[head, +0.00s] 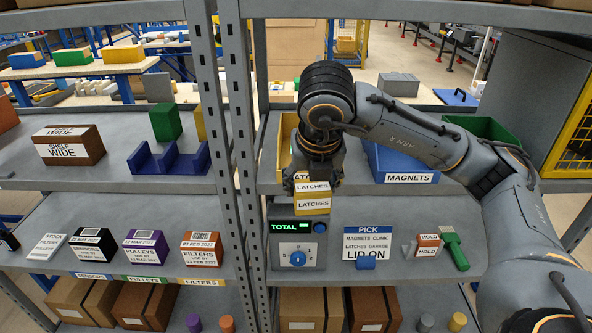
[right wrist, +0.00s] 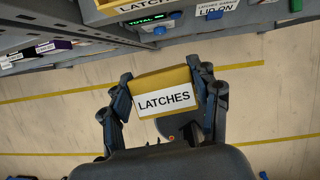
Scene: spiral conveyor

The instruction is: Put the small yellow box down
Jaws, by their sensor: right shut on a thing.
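The small yellow box (head: 312,204) has white labels reading LATCHES. My right gripper (head: 312,186) is shut on it and holds it in front of the shelves, above the TOTAL device in the head view. In the right wrist view the yellow box (right wrist: 163,92) sits between the two fingers of the right gripper (right wrist: 164,84), with floor seen behind it. Behind the gripper, a yellow bin (head: 284,150) stands on the upper shelf, its label partly hidden. My left gripper is not in view.
The TOTAL device (head: 297,251) with a blue knob stands on the middle shelf (head: 390,268). Right of it are a PICK sign (head: 367,243), an orange HOLD block (head: 428,245) and a green-handled tool (head: 454,250). A blue MAGNETS bin (head: 400,165) is above. A grey upright (head: 238,150) stands left.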

